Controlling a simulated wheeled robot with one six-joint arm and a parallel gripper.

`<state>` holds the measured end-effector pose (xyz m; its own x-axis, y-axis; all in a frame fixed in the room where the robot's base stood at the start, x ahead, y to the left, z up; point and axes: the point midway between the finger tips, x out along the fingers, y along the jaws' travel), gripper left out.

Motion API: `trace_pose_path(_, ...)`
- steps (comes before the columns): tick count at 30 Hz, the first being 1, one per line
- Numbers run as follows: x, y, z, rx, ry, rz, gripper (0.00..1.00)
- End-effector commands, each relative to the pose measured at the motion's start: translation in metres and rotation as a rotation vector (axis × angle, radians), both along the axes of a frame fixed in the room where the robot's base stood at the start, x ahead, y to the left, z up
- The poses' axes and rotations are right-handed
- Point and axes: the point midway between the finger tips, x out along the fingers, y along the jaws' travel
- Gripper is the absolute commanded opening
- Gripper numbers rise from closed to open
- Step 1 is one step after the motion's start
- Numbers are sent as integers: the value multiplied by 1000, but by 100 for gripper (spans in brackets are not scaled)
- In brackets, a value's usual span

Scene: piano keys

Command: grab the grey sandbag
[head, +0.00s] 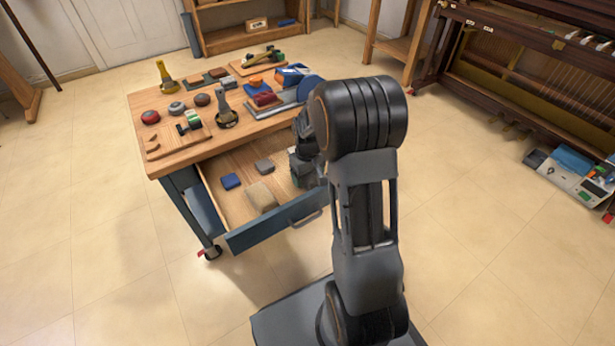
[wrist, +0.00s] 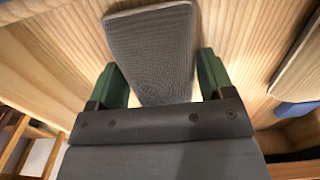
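The grey sandbag (wrist: 150,45) shows in the wrist view as a long, flat, woven-looking grey block lying on light wood. My gripper (wrist: 165,78) has green fingers, one on each side of the block's near end. The fingers stand apart, with a gap visible beside the block, so the gripper is open. In the head view my gripper (head: 303,168) is low in the open drawer (head: 238,163), at its right side, partly hidden by my arm. A small grey block (head: 264,166) lies left of it; I cannot tell if it is the same one.
A beige-grey block (head: 261,195) and a blue block (head: 230,181) also lie in the drawer. The workbench top (head: 172,103) above holds several tools and pads. Open floor lies to the left.

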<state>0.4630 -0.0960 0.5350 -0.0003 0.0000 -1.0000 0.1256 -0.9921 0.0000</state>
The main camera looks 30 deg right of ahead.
Motion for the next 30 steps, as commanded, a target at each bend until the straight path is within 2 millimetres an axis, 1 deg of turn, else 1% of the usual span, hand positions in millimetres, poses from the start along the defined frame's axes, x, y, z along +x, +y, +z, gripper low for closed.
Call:
trace_pose_path(1,0,0,0,0,0,0,70)
trace_pose_path(2,0,0,0,0,0,0,67)
trace_pose_path(12,0,0,0,0,0,0,34)
trace_pose_path(14,0,0,0,0,0,0,30)
trace_pose_path(23,1,0,3,-1,-2,0,30)
trace_pose_path(26,1,0,10,-1,-3,0,30)
trace_pose_path(29,1,0,21,0,-4,0,30)
trace_pose_path(30,1,0,28,-1,-3,0,30)
